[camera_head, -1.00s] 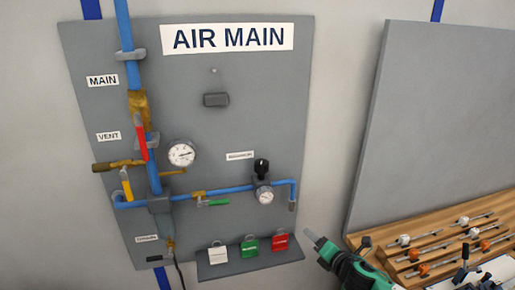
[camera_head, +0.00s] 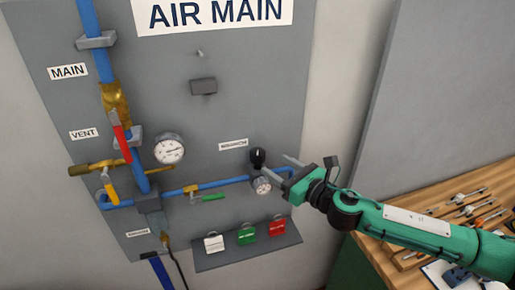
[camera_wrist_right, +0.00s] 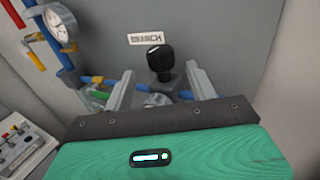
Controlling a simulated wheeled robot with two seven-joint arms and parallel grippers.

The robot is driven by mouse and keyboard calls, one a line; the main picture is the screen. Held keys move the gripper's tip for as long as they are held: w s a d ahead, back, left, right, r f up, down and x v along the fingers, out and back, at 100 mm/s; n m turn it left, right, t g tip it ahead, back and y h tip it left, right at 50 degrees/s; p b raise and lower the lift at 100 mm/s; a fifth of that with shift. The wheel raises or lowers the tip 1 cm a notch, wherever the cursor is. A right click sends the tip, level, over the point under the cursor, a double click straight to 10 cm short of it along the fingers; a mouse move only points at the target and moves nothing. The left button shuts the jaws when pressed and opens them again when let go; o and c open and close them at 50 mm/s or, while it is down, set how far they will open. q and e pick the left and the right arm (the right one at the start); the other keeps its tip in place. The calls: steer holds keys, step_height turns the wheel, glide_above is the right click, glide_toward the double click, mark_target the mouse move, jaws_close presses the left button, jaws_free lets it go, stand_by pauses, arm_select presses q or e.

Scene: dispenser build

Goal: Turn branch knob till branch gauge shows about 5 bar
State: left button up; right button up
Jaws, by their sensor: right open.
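The black branch knob (camera_head: 257,156) sticks out of the grey panel above the small round branch gauge (camera_head: 262,186). The gauge's reading is too small to make out. My right gripper (camera_head: 279,167) is open just right of the knob, with its fingers pointing toward it. In the right wrist view the knob (camera_wrist_right: 160,58) stands between and slightly beyond the two open fingertips (camera_wrist_right: 159,73), with nothing gripped. The branch gauge (camera_wrist_right: 155,99) is partly hidden there behind the gripper body. My left gripper is out of view.
A larger gauge (camera_head: 169,149), a red-handled valve (camera_head: 122,143) and a green lever (camera_head: 208,198) are left of the knob. A shelf (camera_head: 247,257) with white, green and red tags sits below. A wooden bench (camera_head: 385,254) with tools is at the right.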

mark_target(263, 157)
steer(key=p+x, duration=0.2)
steer(key=x, duration=0.5)
steer(key=shift+w+a+r+p, duration=0.1)
steer(key=shift+w+a+p, duration=0.15)
steer(key=shift+p, duration=0.1)
steer(key=shift+w+a, duration=0.35)
steer(key=shift+w, duration=0.05)
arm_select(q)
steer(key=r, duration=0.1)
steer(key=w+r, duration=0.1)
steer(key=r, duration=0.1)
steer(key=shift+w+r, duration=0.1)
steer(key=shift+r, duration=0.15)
arm_select(e)
steer(key=shift+c, duration=0.7)
steer(key=c, duration=0.8)
steer(key=shift+c, duration=0.2)
